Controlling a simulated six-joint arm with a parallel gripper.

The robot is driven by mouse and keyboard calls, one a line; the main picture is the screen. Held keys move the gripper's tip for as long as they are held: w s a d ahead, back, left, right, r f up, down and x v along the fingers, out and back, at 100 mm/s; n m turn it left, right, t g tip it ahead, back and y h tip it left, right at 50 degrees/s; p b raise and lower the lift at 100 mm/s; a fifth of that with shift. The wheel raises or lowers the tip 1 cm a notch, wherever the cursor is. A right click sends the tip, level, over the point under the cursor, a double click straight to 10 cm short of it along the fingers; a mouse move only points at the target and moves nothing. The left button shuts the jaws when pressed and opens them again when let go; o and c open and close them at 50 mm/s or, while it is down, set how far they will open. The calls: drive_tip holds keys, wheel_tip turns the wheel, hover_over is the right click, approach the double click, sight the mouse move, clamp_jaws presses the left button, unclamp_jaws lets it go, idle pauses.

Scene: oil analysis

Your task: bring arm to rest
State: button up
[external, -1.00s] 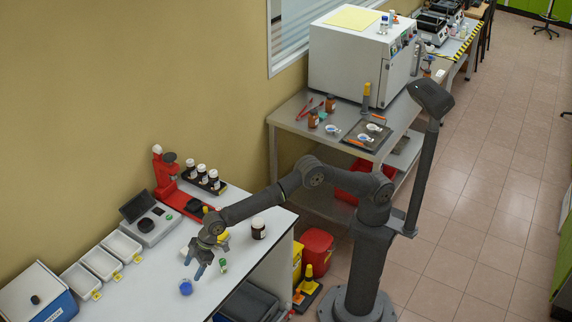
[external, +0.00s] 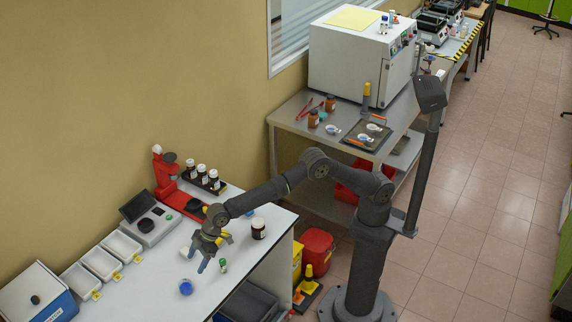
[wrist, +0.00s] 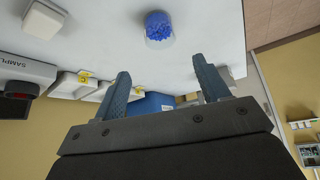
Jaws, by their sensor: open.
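My gripper (external: 203,264) hangs above the white bench (external: 165,290), its two blue-grey fingers pointing down. In the wrist view my gripper (wrist: 163,85) has its fingers spread wide apart, with nothing between them. My arm reaches left from its column, with the elbow raised. A small clear cup of blue pieces (external: 186,287) stands on the bench below and left of the fingers. The cup also shows at the top of the wrist view (wrist: 159,28), apart from the fingers.
A dark bottle (external: 258,228) and a small green-labelled vial (external: 223,265) stand close to my gripper. White trays (external: 101,262), a scale (external: 147,221), a red press (external: 163,172) and a blue box (external: 42,294) line the wall side. A metal table (external: 290,117) stands behind my arm.

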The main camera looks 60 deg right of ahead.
sight(184, 287)
drive_tip(key=x, duration=1.1)
drive_tip(key=shift+f, duration=0.2)
drive_tip(key=shift+r, duration=1.15)
